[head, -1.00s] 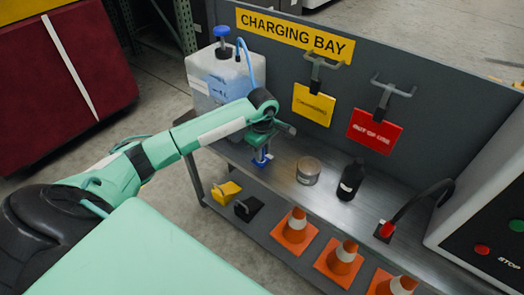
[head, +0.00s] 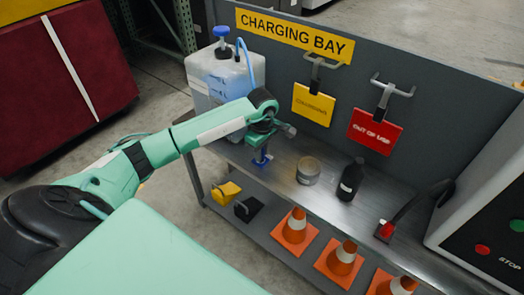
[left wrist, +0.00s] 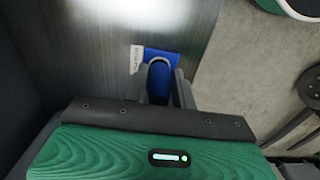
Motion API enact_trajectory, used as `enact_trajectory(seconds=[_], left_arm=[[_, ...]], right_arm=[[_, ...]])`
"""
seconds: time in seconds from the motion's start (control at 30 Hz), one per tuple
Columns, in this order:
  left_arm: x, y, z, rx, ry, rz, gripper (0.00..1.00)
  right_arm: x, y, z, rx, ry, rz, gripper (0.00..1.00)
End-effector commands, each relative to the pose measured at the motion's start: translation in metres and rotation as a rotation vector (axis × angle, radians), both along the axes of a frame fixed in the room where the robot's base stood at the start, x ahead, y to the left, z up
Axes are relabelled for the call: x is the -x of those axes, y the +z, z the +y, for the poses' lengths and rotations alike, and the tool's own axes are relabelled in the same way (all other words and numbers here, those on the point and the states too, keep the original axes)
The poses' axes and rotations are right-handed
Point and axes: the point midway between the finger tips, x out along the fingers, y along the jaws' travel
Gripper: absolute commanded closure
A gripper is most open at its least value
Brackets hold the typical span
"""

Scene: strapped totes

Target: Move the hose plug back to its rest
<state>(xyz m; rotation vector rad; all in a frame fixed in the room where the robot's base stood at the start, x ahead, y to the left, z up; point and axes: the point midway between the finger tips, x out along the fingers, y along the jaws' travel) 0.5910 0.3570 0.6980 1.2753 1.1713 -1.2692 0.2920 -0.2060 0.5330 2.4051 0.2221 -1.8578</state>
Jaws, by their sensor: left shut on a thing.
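My left gripper (head: 262,150) points down over the left part of the metal bench and is shut on a blue, rounded piece, which I take as the hose plug (left wrist: 159,80). In the left wrist view it sits between the two fingers, over or against a blue plate with a white label (left wrist: 137,60), likely its rest. I cannot tell whether the plug is seated. A blue hose (head: 247,62) rises from the translucent jug (head: 209,83) and runs down behind my arm. My right gripper is not in view.
Yellow and red tags (head: 375,132) hang on the back panel.

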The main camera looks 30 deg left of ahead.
Motion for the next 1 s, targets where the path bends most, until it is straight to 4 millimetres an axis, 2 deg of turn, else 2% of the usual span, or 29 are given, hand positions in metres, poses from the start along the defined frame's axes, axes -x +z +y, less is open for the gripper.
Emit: enact_trajectory(seconds=[0.57,1.0], left_arm=[[0.0003,-0.0006,0.0000,0.000,0.000,0.000,1.00],[0.0000,-0.0088,0.0001,0.000,0.000,0.000,1.00]], right_arm=[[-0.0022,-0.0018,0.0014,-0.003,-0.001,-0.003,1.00],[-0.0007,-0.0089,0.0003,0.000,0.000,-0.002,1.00]])
